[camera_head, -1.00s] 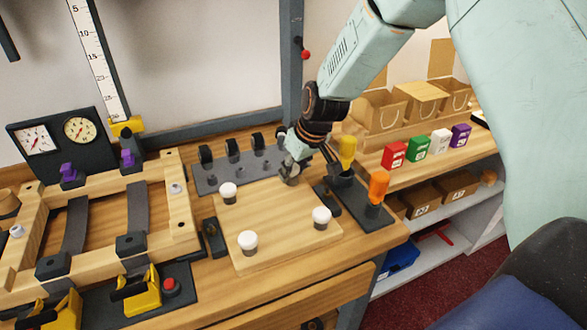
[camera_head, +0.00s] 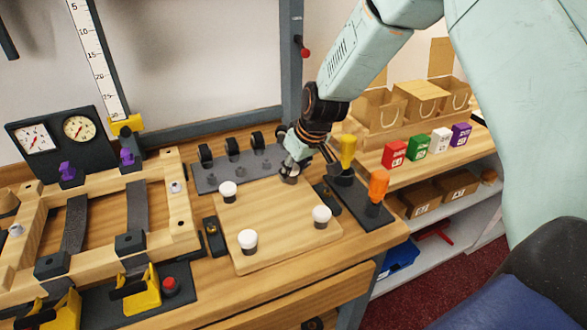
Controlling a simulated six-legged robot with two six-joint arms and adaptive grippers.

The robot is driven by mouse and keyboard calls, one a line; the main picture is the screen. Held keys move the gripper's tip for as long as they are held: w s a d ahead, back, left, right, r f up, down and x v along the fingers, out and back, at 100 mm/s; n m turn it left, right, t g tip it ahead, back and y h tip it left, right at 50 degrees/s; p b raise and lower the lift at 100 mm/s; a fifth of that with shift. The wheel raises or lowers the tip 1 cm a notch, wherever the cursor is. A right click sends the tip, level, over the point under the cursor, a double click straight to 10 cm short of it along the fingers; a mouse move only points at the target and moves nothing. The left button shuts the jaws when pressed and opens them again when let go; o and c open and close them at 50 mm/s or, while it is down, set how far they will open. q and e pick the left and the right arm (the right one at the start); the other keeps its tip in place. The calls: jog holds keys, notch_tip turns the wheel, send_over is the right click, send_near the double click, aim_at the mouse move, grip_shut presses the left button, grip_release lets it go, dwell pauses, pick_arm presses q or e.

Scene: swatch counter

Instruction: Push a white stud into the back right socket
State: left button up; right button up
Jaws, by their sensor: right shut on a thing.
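The wooden board (camera_head: 270,222) lies on the bench with white-topped studs in dark sockets at its back left (camera_head: 228,190), front left (camera_head: 248,239) and front right (camera_head: 321,215) corners. My right gripper (camera_head: 291,170) is at the board's back right corner, pointing down. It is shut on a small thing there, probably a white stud. The gripper covers most of that thing and the back right socket, so I cannot tell how deep it sits. My left gripper is not in view.
A dark rack (camera_head: 238,170) with black rollers stands behind the board. A dark stand with a yellow tool (camera_head: 347,152) and an orange tool (camera_head: 378,186) is close to the right. A wooden frame (camera_head: 182,215) with clamps lies left. The board's middle is clear.

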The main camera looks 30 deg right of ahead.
jog(key=shift+f, duration=0.25)
jog(key=o, duration=0.9)
jog(key=o, duration=0.3)
jog(key=shift+r, duration=0.1)
jog(key=shift+r+p, duration=2.6)
jog(key=shift+r, duration=0.4)
jog(key=shift+f, duration=0.15)
